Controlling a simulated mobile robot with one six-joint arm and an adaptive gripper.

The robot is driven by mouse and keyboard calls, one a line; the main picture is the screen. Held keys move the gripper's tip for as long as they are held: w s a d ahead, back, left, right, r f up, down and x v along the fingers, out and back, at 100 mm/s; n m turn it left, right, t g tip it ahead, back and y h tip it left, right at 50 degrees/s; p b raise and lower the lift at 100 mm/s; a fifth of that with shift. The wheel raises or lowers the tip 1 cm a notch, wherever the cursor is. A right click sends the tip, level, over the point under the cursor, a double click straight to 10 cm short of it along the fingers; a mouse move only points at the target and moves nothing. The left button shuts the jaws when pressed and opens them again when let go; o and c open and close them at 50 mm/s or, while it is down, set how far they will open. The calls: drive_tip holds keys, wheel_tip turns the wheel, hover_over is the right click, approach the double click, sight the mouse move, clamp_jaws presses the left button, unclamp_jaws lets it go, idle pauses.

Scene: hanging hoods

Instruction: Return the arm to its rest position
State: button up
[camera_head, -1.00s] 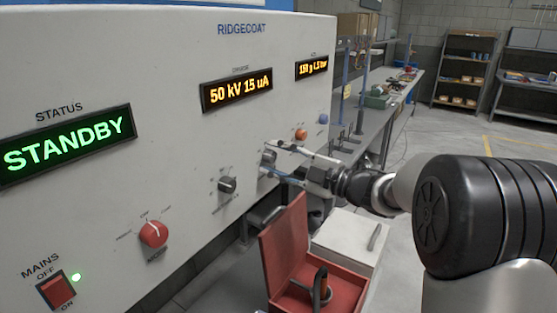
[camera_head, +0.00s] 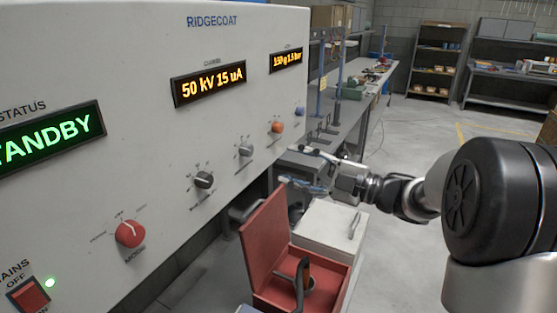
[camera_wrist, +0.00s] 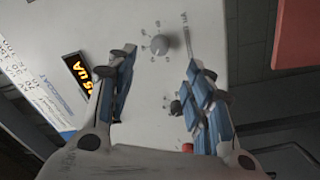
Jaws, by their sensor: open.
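My gripper (camera_head: 302,168) is in front of the white RIDGECOAT panel (camera_head: 130,110), to the right of its knobs and apart from them. Its blue-padded fingers are spread with nothing between them, as the wrist view (camera_wrist: 158,100) shows. My arm reaches in from the right in the head view. A grey knob (camera_head: 246,150) on the panel is clear of the fingers; a grey knob (camera_wrist: 159,44) also shows beyond the fingertips in the wrist view.
An open red case (camera_head: 262,235) with a dark handled item in it stands below my gripper, beside a white box (camera_head: 325,228). A long bench (camera_head: 345,115) runs behind. Clear floor (camera_head: 420,130) lies at the back right.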

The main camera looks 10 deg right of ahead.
drive_tip(key=shift+s+d, duration=0.3)
drive_tip(key=shift+d, duration=0.15)
drive_tip(key=shift+w, duration=0.1)
